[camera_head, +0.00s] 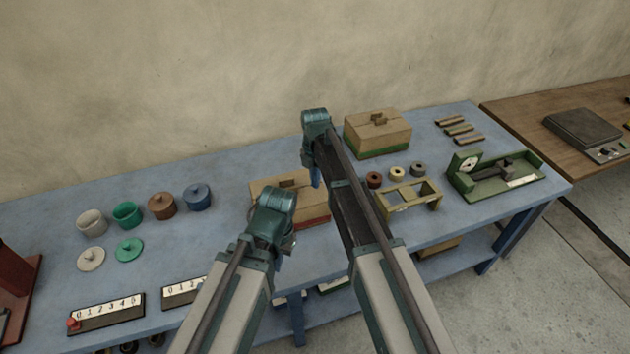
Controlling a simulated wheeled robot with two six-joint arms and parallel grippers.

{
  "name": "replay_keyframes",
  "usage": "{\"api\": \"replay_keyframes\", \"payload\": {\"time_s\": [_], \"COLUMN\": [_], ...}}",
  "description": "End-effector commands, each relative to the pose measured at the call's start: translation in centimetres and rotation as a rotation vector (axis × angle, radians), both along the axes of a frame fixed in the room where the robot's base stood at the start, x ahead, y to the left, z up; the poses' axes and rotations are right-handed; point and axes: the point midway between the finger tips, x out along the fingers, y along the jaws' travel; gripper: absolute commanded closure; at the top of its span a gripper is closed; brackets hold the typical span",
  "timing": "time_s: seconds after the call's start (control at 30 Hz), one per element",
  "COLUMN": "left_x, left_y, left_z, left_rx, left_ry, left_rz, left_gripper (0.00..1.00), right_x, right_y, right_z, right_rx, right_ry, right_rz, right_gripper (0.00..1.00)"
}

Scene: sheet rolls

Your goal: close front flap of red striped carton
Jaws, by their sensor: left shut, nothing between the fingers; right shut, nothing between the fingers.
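The red striped carton (315,208) sits on the blue table in the middle of the view. It is tan, with a red band low on its front side and a small brown tab on top. My two arms cover parts of it, so I cannot tell how its front flap stands. My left gripper (289,244) is shut and empty at the carton's front, partly hidden by its own wrist. My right gripper (316,179) is shut and empty, pointing down over the carton's right back part. I cannot tell whether either gripper touches the carton.
A green striped carton (378,136) stands behind, to the right. Small rolls (397,172), an olive frame (409,196) and a green gauge device (495,178) are to the right. Several pots (127,214) and lids, plus number strips (106,313), are at left.

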Motion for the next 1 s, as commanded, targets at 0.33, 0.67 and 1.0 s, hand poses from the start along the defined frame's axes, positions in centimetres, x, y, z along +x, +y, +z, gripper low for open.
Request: {"api": "replay_keyframes", "payload": {"time_s": [0.33, 0.67, 1.0], "left_x": [0.0, 0.0, 0.0], "left_y": [0.0, 0.0, 0.0], "left_z": [0.1, 2.9, 6.1], "left_rx": [0.0, 0.0, 0.0], "left_ry": [0.0, 0.0, 0.0], "left_rz": [-0.001, -0.001, -0.002], "left_gripper": [1.0, 1.0, 1.0], "right_x": [0.0, 0.0, 0.0], "right_y": [0.0, 0.0, 0.0], "right_z": [0.1, 2.9, 6.1], "right_rx": [0.0, 0.0, 0.0], "right_ry": [0.0, 0.0, 0.0], "right_rz": [0.0, 0.0, 0.0], "right_gripper": [1.0, 1.0, 1.0]}}
